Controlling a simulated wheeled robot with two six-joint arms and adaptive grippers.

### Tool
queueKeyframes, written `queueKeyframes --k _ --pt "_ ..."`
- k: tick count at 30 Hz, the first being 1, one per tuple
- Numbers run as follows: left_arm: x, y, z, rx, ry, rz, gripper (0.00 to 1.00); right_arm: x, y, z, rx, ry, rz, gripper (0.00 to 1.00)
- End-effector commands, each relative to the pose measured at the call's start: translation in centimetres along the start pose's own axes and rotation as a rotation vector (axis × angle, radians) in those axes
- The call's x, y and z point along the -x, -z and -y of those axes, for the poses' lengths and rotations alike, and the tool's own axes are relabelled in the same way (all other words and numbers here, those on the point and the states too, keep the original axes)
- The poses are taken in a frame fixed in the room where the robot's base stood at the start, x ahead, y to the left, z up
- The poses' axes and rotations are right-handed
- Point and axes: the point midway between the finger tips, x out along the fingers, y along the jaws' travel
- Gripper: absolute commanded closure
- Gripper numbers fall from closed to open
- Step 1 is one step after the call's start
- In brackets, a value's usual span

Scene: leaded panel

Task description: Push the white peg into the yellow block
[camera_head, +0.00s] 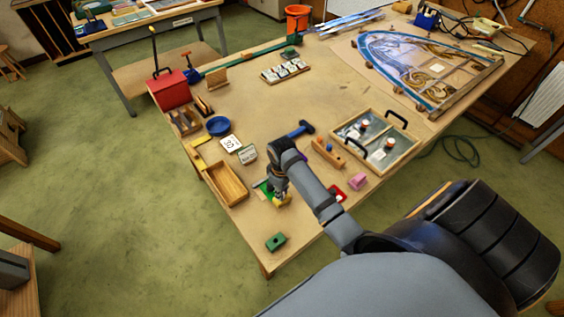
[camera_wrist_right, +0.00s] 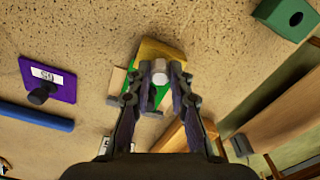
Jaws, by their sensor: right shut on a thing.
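The yellow block (camera_wrist_right: 163,49) lies on a green pad (camera_wrist_right: 178,68) in the right wrist view. In the head view the yellow block (camera_head: 284,202) shows just below my right gripper (camera_head: 279,190), near the table's front corner. My right gripper also shows in the right wrist view (camera_wrist_right: 160,88), shut on the white peg (camera_wrist_right: 159,77). The peg's pale end shows between the fingertips, overlapping the near part of the yellow block. The fingers hide the block's hole, so I cannot tell whether the peg is in it. My left gripper is not in view.
A green block (camera_head: 276,241) with a hole sits near the front corner. A wooden tray (camera_head: 226,184) lies left of the gripper; a pink block (camera_head: 357,181) and red plate (camera_head: 338,194) lie right.

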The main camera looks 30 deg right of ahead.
Motion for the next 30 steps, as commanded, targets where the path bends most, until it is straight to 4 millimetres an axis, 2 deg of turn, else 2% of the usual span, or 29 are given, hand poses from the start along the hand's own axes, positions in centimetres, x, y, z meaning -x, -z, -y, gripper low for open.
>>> queueKeyframes --k 1,6,7,17,24,30 --pt "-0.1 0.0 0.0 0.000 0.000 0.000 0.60 -0.2 -0.1 0.1 0.000 0.004 0.004 0.79" --pt "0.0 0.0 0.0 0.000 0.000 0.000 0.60 -0.2 -0.1 0.1 0.000 0.003 0.004 0.56" --pt "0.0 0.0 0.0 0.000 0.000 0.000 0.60 -0.2 -0.1 0.1 0.000 0.003 0.004 0.54" --pt "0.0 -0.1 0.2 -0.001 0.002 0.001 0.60 0.3 0.0 0.0 0.000 0.001 0.001 0.54" --pt "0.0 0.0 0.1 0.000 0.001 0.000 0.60 4.7 0.0 0.0 0.000 0.000 -0.001 0.54" --pt "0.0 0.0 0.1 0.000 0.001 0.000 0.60 7.1 -0.1 0.1 0.000 0.002 0.003 0.54"
